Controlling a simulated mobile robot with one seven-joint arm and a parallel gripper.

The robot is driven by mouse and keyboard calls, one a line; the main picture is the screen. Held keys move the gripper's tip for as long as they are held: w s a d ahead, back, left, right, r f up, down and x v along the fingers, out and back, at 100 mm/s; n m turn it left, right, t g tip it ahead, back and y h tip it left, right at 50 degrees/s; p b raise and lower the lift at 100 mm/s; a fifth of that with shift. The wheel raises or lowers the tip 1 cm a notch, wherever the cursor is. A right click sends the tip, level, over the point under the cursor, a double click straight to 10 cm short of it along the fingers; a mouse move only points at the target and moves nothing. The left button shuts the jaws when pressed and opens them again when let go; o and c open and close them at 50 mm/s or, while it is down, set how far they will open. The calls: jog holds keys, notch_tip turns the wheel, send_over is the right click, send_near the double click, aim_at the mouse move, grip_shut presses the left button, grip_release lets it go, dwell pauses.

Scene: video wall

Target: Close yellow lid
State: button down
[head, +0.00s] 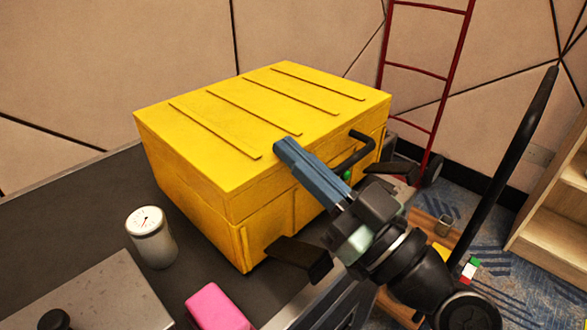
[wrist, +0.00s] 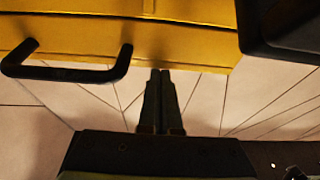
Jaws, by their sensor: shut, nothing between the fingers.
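A large yellow box stands on the dark counter, and its yellow lid (head: 225,150) lies down over it with raised ribs on top. A seam runs round the sides below the lid; I cannot tell if it is fully flush. A black handle (head: 362,147) sticks out at the front; it also shows at the left in the wrist view (wrist: 70,73). My gripper (head: 284,147) is shut and empty, its bluish fingertips at the lid's front edge, left of the handle. In the wrist view my gripper (wrist: 160,74) points at the yellow front; contact is unclear.
A white jar with a dial (head: 150,237) stands left of the box on the counter (head: 85,190). A pink block (head: 217,308) and a grey slab (head: 95,300) lie nearer. A red ladder-like frame (head: 432,130) stands behind at right, and wooden shelves (head: 555,215) stand far right.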

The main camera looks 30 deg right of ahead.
jog(key=shift+s+f+b, duration=0.1)
jog(key=shift+f+b, duration=0.4)
jog(key=shift+b, duration=0.05)
